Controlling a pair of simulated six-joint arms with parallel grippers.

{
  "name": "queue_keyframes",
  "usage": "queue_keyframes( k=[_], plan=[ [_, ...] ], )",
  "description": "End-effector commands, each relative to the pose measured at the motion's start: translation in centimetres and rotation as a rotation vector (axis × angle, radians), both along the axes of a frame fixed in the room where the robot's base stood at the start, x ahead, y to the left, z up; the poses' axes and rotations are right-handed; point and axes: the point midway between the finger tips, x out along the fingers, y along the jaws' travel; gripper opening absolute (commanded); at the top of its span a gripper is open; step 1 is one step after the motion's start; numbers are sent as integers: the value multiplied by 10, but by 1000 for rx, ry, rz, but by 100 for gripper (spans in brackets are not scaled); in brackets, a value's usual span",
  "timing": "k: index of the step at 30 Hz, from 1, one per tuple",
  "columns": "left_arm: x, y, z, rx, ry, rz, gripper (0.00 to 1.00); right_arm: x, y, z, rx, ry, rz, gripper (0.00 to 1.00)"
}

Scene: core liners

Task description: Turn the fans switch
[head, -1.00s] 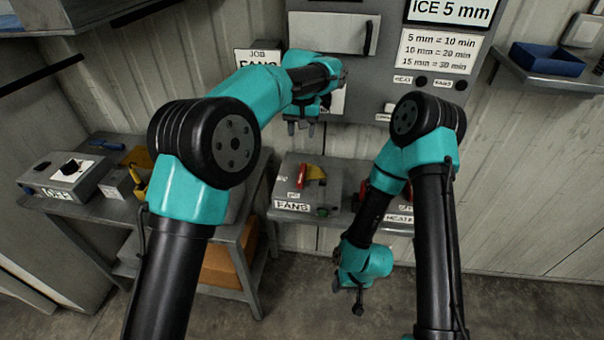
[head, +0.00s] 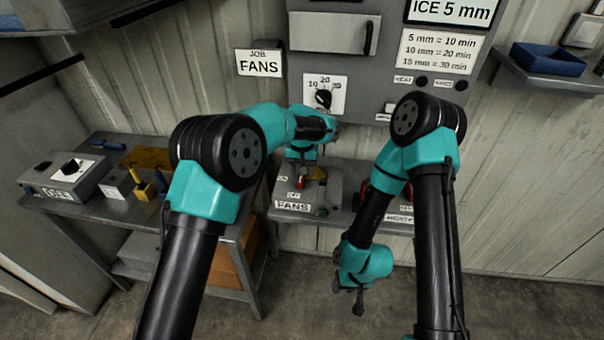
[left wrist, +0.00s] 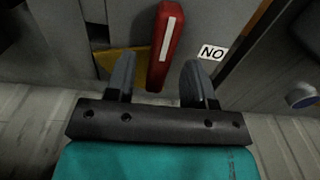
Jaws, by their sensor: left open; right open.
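The fans switch is a red lever (head: 301,182) on a grey box (head: 334,190) with a FANS label (head: 292,206), on the back bench. My left gripper (head: 304,169) is just above the lever and partly hides the box. In the left wrist view my left gripper (left wrist: 158,72) is open. The red lever (left wrist: 168,35), with a white stripe, stands between its two fingers, with a gap visible on each side. A NO label (left wrist: 212,52) is to its right. My right gripper (head: 347,292) is open and empty, hanging low in front of the bench.
A JOB FANS sign (head: 259,62) and a timer dial (head: 323,98) are on the wall and panel above. A second switch box with a heater label (head: 400,217) is partly behind my right arm. A side bench (head: 110,210) at left holds boxes and tools.

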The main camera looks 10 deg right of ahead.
Motion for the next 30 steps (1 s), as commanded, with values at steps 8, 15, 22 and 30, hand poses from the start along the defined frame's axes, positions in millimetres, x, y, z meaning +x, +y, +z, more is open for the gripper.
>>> queue_keyframes(
  k=[8, 15, 22, 30],
  plan=[
    [0, 0, -22, 1, 0, 0, 49, 0, 0, 0, 0, 0, 0, 43],
    [0, 0, -23, 1, 0, 0, 49, 0, 0, 0, 0, 0, 0, 43],
    [0, 0, -22, 1, 0, 0, 29, 0, 0, 0, 0, 0, 0, 43],
    [0, 0, -22, 0, 0, 0, 3, 0, 0, 0, 0, 0, 0, 43]
  ],
)
